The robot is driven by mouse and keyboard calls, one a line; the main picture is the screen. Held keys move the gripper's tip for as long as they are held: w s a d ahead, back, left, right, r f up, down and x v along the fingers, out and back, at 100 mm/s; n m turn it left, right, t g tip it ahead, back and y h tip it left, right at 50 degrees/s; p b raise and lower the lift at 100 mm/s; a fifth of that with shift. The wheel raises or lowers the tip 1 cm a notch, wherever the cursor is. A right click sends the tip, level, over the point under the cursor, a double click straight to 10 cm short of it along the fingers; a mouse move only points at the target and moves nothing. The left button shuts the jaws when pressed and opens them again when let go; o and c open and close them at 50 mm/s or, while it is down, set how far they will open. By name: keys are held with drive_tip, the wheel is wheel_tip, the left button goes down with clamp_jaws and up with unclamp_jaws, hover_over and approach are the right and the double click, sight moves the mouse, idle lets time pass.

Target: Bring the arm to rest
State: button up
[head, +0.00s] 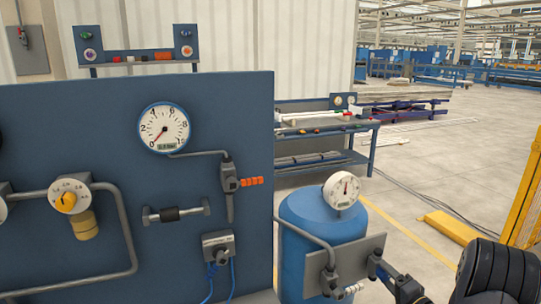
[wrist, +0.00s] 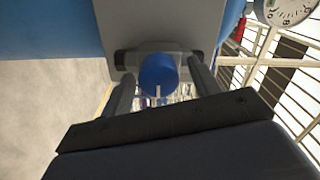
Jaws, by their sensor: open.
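My gripper (wrist: 160,78) is open in the wrist view, with one finger on each side of a round blue part (wrist: 158,72). The blue part is in front of a grey plate (wrist: 160,22). I cannot tell whether the fingers touch it. In the head view, a black ridged part of my arm (head: 496,274) shows at the lower right. A grey plate (head: 348,262) with pipe fittings stands in front of a blue tank (head: 312,215), left of my arm. The fingertips cannot be made out clearly there.
A blue panel (head: 80,130) with a gauge (head: 164,128), valves and pipes fills the left. A round gauge (head: 341,190) sits by the tank. A workbench (head: 325,128) stands behind. A yellow floor block (head: 450,226) and yellow fence (head: 525,205) are at right. Open floor lies between.

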drive_tip(key=n+b, duration=0.1)
drive_tip(key=n, duration=0.1)
drive_tip(key=n+b, duration=0.2)
drive_tip(key=shift+s+f+n, duration=0.15)
drive_tip(key=shift+s+n, duration=0.05)
drive_tip(key=shift+n, duration=0.1)
drive_tip(key=n+b, duration=0.4)
drive_tip(key=shift+n, duration=0.4)
drive_tip(key=n+b, duration=0.8)
drive_tip(key=b, duration=0.1)
drive_tip(key=shift+r+p+v, duration=0.2)
drive_tip(key=shift+p+v, duration=0.1)
drive_tip(key=shift+v, duration=1.35)
drive_tip(key=shift+a+f, duration=0.1)
